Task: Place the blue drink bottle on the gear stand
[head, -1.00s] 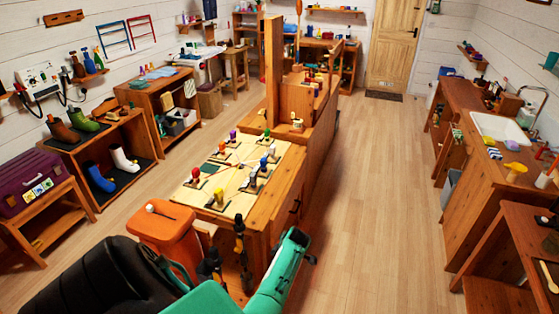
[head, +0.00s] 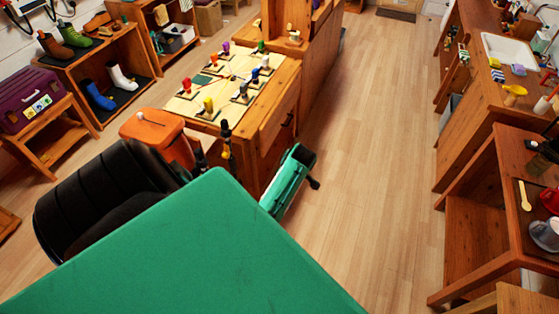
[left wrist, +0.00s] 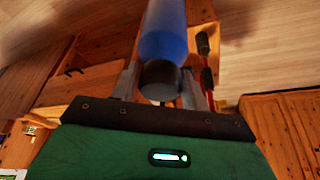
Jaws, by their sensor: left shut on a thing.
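In the left wrist view, the blue drink bottle (left wrist: 165,35) stands out between the fingers of my left gripper (left wrist: 160,82), with its dark end cap toward the camera. The gripper is shut on it. In the head view I cannot make out the bottle or the left fingertips; a large green part of mine covers the lower middle. No stand can be named for certain as the gear stand. Upright dark poles (head: 226,142) show beside the wooden workbench, and a pole (left wrist: 204,52) shows right of the bottle in the wrist view. My right gripper is not clearly shown.
The wooden workbench (head: 262,88) carries several coloured pegs. A boot rack (head: 78,60) and a purple case (head: 38,100) on a small table are at left. A sink counter (head: 478,95) and a low shelf (head: 470,205) are at right. The floor between is clear.

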